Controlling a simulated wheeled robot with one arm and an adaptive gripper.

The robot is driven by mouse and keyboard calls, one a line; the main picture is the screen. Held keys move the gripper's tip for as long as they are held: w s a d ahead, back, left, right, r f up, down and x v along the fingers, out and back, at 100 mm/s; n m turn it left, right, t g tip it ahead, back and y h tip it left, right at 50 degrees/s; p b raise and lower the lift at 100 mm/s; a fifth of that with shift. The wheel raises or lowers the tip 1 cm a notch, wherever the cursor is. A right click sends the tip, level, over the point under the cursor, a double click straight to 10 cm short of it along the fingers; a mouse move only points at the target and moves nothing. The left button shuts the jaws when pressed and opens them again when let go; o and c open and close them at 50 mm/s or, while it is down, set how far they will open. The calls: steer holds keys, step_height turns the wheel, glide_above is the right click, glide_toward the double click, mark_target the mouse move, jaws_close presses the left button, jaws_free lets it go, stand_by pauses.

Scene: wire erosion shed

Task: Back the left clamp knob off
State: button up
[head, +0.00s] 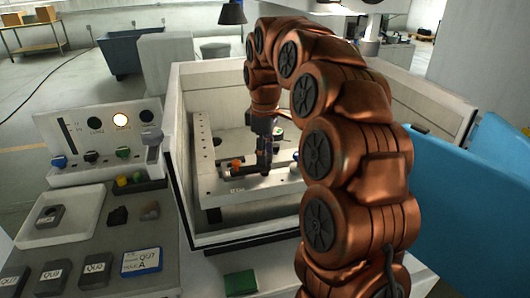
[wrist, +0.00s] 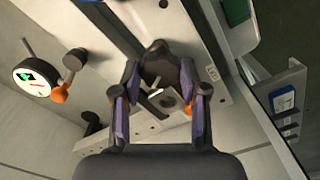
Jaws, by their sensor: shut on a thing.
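The left clamp knob (wrist: 158,66) is dark and lobed, and sits between my fingertips beside a small printed label (wrist: 212,74). My gripper (wrist: 160,82) is shut on this knob, one finger on each side. In the head view my gripper (head: 264,166) points down inside the machine tank, over the pale work frame (head: 205,168). My fingers and arm hide the knob there. A small label (head: 237,189) shows on the front rail of the frame. Any gap between the knob and the part below it cannot be told.
The tank's pale walls (head: 178,165) surround the frame closely. At the left stand a control panel (head: 108,140) and a white tray (head: 88,222). A green block (head: 240,283) lies in front of the tank.

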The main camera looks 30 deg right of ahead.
steer(key=o, duration=1.1)
steer(key=shift+o, duration=0.2)
steer(key=shift+r, duration=0.1)
steer(key=shift+r, duration=3.65)
steer(key=shift+r, duration=0.1)
